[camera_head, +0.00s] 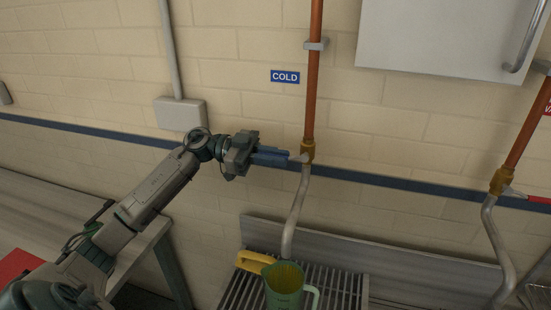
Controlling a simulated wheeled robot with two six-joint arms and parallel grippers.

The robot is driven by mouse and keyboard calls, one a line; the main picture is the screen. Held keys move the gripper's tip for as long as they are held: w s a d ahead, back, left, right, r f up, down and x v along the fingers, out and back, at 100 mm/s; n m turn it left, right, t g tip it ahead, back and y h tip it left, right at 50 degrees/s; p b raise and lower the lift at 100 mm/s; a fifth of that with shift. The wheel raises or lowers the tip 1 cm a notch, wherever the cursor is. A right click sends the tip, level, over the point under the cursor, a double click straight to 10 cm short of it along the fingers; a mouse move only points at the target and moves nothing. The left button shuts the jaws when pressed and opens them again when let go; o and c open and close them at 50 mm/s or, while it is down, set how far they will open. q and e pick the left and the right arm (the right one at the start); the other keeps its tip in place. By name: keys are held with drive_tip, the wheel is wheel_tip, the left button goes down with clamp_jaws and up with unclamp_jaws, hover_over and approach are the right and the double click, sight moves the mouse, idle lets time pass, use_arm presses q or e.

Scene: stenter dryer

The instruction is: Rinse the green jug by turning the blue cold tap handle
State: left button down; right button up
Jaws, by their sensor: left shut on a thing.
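The blue cold tap handle (272,157) sticks out to the left of the brass valve (308,151) on the copper pipe, below the blue COLD sign (285,76). My left gripper (268,155) is shut on the handle, whose held part is partly hidden by the fingers. The green jug (284,294) stands upright on a slatted rack at the bottom, its lower part cut off by the picture edge. The grey spout pipe (297,210) ends just above the jug. I see no clear stream of water. My right gripper is not in view.
A yellow piece (252,260) lies at the jug's left rim. The slatted rack (340,288) has a raised back edge. A second copper pipe with a red handle (538,199) is at the far right. A grey box (180,114) and a white cabinet (440,35) are on the wall.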

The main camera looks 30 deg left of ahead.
use_arm(q)
drive_tip(key=shift+r, duration=0.1)
idle(0.8)
drive_tip(key=r+y+p, duration=0.1)
drive_tip(key=p, duration=0.1)
drive_tip(key=shift+r+p, duration=0.15)
drive_tip(key=shift+p, duration=0.2)
drive_tip(key=shift+d+g+y, duration=0.1)
drive_tip(key=shift+g+y, duration=0.2)
drive_tip(key=shift+y, duration=0.2)
drive_tip(key=shift+d+r+g+y, duration=0.1)
drive_tip(key=shift+r+g+y, duration=0.25)
drive_tip(key=shift+y, duration=0.65)
drive_tip(key=shift+w+d+r+y, duration=0.1)
drive_tip(key=shift+d+r+y, duration=0.1)
drive_tip(key=shift+r+y, duration=0.3)
drive_tip(key=shift+w+d+r+g+y, duration=0.1)
drive_tip(key=shift+d+r+g+y, duration=0.15)
drive_tip(key=shift+y, duration=0.45)
drive_tip(key=shift+d+r+g+y, duration=0.1)
drive_tip(key=shift+r+g+y, duration=0.2)
drive_tip(key=shift+y, duration=0.4)
idle(3.2)
